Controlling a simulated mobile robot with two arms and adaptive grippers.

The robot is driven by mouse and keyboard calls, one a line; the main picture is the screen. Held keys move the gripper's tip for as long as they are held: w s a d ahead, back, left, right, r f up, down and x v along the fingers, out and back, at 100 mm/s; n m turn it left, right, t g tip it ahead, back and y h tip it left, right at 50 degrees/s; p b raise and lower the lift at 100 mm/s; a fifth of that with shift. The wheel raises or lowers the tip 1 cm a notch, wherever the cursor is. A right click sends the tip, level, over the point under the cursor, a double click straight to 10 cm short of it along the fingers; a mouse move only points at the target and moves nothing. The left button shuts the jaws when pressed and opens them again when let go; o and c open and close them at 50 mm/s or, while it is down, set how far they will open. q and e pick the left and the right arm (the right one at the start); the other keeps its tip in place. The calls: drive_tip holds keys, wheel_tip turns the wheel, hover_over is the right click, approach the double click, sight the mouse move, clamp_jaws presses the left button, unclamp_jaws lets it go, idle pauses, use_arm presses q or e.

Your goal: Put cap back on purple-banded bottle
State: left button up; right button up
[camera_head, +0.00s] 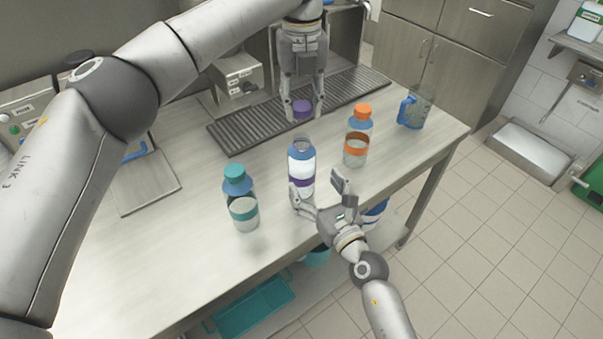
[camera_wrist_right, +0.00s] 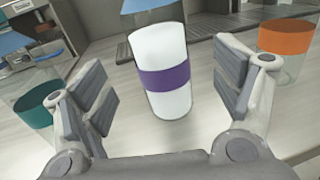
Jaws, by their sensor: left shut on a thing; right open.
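The purple-banded bottle (camera_head: 301,170) stands upright and uncapped on the counter. It looks filled with something white and has a blue shoulder. My left gripper (camera_head: 303,112) is above and behind the bottle, shut on the purple cap (camera_head: 302,108), which is apart from the bottle's neck. My right gripper (camera_head: 319,191) is open in front of the bottle. In the right wrist view the purple band (camera_wrist_right: 165,78) shows between the spread fingers, with no clear contact. The bottle's top is cut off in that view.
A teal-capped bottle (camera_head: 240,205) stands to the left and an orange-capped bottle (camera_head: 356,140) to the right. A blue-handled jug (camera_head: 414,110) stands near the counter's right end. A grooved drain tray (camera_head: 235,132) lies behind. The counter (camera_head: 180,235) is clear at front left.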

sight(302, 139)
drive_tip(key=x, duration=0.7)
drive_tip(key=shift+w+a, duration=0.2)
drive_tip(key=shift+w, duration=0.1)
drive_tip(key=shift+c, duration=0.3)
drive_tip(key=c, duration=1.4)
use_arm(q)
drive_tip(key=shift+f, duration=2.5)
use_arm(e)
drive_tip(key=shift+c, duration=0.5)
use_arm(q)
drive_tip(key=shift+f, duration=0.1)
drive_tip(key=shift+f, duration=0.75)
drive_tip(key=shift+f, duration=0.6)
